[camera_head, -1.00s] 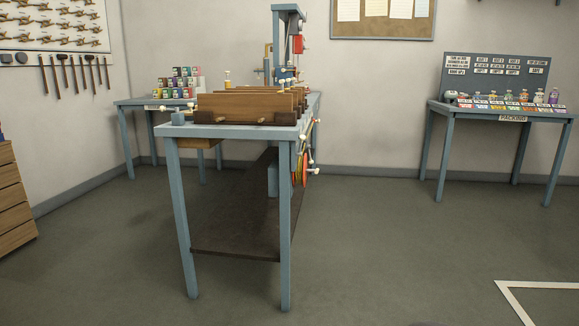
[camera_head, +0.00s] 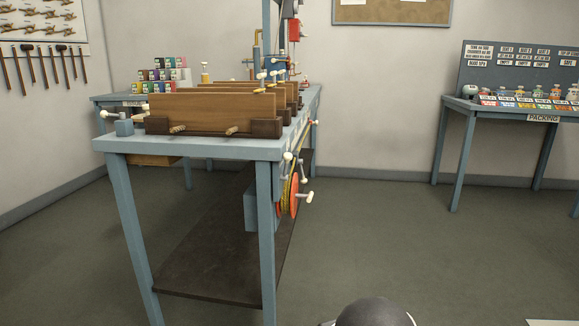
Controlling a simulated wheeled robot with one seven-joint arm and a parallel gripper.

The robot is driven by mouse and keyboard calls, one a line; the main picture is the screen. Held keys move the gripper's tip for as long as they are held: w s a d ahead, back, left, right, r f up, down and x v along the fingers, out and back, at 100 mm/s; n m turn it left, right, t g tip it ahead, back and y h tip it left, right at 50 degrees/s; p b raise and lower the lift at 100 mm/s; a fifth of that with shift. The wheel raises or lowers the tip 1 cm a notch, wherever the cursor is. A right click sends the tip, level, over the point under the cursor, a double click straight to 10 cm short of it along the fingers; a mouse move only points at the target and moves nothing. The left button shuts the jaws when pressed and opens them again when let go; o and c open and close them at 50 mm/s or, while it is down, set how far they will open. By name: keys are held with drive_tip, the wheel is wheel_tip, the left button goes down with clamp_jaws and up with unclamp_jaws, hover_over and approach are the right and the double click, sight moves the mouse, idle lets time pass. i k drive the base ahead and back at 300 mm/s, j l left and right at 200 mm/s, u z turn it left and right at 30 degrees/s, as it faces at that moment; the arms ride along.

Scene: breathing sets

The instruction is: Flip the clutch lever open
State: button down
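The blue workbench (camera_head: 200,147) stands left of centre, with a machine on its top. On its right side are a red wheel (camera_head: 294,197) with a yellow band beside it and several small levers with white knobs. One white-knobbed lever (camera_head: 288,156) sits above the wheel and another (camera_head: 308,196) sticks out to its right. I cannot tell which of these is the clutch lever, nor whether it is open. My gripper is not in view. A dark rounded part at the bottom edge looks like part of my arm.
A packing table (camera_head: 470,106) with small bottles stands at the back right. A side table with coloured boxes (camera_head: 165,75) stands behind the workbench. A low shelf (camera_head: 225,262) spans the workbench legs. The floor (camera_head: 400,235) right of the workbench is clear.

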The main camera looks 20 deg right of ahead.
sight(303, 180)
drive_tip(key=i+l+u, duration=0.3)
drive_tip(key=i+l, duration=0.45)
drive_tip(key=i, duration=0.05)
